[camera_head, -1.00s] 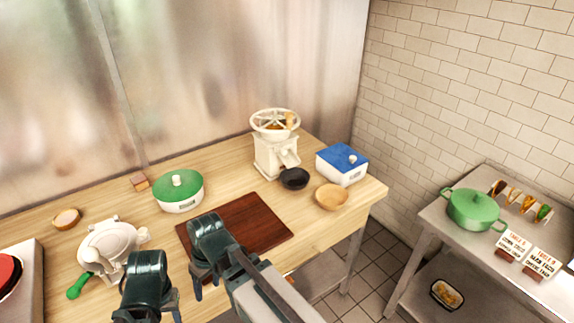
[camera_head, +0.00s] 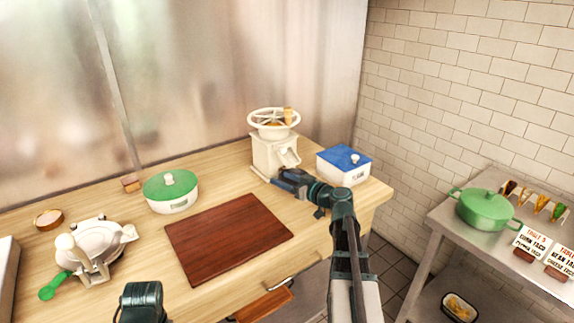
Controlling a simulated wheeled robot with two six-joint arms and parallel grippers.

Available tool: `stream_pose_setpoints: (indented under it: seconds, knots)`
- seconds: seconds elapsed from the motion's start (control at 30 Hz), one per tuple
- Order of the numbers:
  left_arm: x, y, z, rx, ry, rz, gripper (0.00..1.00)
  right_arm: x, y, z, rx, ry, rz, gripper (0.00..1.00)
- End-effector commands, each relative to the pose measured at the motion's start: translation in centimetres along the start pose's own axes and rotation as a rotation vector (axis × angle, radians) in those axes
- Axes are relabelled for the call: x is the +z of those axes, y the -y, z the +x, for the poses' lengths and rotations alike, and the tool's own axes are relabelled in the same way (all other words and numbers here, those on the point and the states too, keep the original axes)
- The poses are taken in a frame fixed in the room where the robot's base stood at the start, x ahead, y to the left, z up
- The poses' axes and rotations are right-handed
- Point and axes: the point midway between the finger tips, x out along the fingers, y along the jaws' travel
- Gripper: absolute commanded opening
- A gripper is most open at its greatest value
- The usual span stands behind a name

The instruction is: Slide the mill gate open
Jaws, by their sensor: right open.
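The cream mill (camera_head: 273,152) stands upright at the back of the wooden counter, with a spoked wheel-like top (camera_head: 274,118) and a slanted spout (camera_head: 287,157) on its front right. My right gripper (camera_head: 279,180) is open at the mill's front, just below the spout. I cannot tell whether it touches the mill, and its fingertips are small and dark. I cannot make out the mill gate clearly. The black bowl and the wooden bowl are hidden by my right gripper and arm. Only a dark link of my left arm shows at the bottom; its gripper is out of view.
A white box with a blue lid (camera_head: 343,165) stands close right of my right arm. A brown board (camera_head: 228,237) lies in front. A green-lidded pot (camera_head: 171,190) and a white press (camera_head: 92,245) stand left. A side table (camera_head: 446,216) holds a green pot (camera_head: 487,209).

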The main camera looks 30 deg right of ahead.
Motion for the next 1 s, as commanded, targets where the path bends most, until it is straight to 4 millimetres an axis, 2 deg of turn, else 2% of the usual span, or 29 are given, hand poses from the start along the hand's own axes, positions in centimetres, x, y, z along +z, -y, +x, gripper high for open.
stream_pose_setpoints:
  seconds: [0.03, 0.1, 0.2, 0.3, 0.47, 0.67, 1.0]
  knots:
    - [-0.1, -0.1, 1.0, 0.0, 0.0, 0.0, 0.5, 0.1, -2.9, -1.1, 0.053, -0.042, -0.009, 0.61]
    - [-0.1, -0.1, 1.4, 0.0, 0.0, 0.0, 0.5, -0.4, -5.5, -2.4, 0.11, -0.088, -0.024, 0.61]
    - [-0.1, -0.2, 1.7, 0.0, 0.0, 0.0, 0.5, -0.9, -7.7, -3.7, 0.162, -0.127, -0.037, 0.61]
    - [-0.1, -0.2, 1.7, 0.0, 0.0, 0.0, 0.5, -1.2, -8.5, -4.3, 0.183, -0.142, -0.043, 0.61]
    - [-0.1, -0.1, 1.6, 0.0, 0.0, 0.0, 0.5, -1.3, -8.6, -4.0, 0.184, -0.143, -0.044, 0.61]
    - [-0.1, -0.1, 1.6, 0.0, 0.0, 0.0, 0.5, -1.7, -9.1, -1.4, 0.18, -0.142, -0.043, 0.61]
    - [-0.1, -0.1, 1.6, 0.0, 0.0, 0.0, 0.5, -2.7, -10.3, 5.4, 0.18, -0.142, -0.043, 0.61]
